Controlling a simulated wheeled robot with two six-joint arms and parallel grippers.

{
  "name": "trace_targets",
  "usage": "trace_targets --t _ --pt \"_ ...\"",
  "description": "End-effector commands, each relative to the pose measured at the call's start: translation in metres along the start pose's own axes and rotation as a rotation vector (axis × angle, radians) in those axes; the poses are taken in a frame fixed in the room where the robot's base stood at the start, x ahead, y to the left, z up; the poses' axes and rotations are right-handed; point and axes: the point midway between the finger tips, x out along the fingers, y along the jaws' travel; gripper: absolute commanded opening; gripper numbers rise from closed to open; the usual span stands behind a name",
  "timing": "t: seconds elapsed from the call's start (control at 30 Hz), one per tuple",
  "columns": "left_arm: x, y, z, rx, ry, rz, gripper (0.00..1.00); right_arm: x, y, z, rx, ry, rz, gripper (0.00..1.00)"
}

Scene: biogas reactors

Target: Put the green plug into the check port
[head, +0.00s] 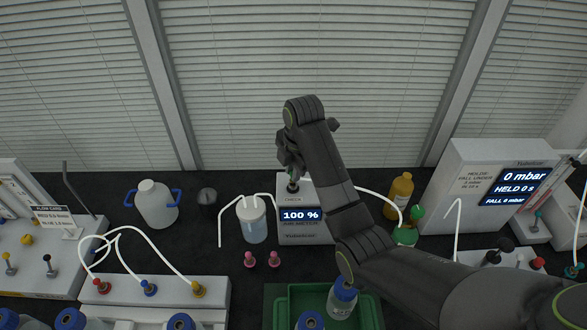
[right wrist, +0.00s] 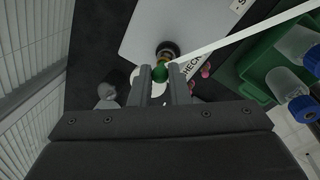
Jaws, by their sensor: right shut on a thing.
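My right gripper (head: 290,172) is above the white meter box (head: 325,232), at the check port on its top. In the right wrist view its fingers (right wrist: 160,88) are shut on the green plug (right wrist: 160,74), whose round green end shows between the fingertips. The dark round check port (right wrist: 167,50) is just beyond the plug, beside a CHECK label (right wrist: 191,68). A brass-coloured part shows between plug and port. Plug and port look lined up closely, but I cannot tell how deep the plug sits. My left gripper is not in view.
A clear bottle with white tubes (head: 254,222) stands left of the meter, and two pink plugs (head: 262,260) are in front. A white tube (right wrist: 245,35) runs close by the port. A green crate (head: 280,308) with blue-capped bottles is in front. A yellow bottle (head: 398,195) stands right.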

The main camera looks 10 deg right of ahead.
Motion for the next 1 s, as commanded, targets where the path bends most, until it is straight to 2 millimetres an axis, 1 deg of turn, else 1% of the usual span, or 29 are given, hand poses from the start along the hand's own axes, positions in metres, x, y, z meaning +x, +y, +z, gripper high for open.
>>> trace_targets --t 0.7,1.0 --pt "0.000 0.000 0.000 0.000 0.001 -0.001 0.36 0.011 -0.003 0.000 0.000 0.000 -0.001 0.00" --pt "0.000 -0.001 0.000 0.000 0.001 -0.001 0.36 0.012 -0.003 0.000 0.000 0.000 -0.001 0.00"
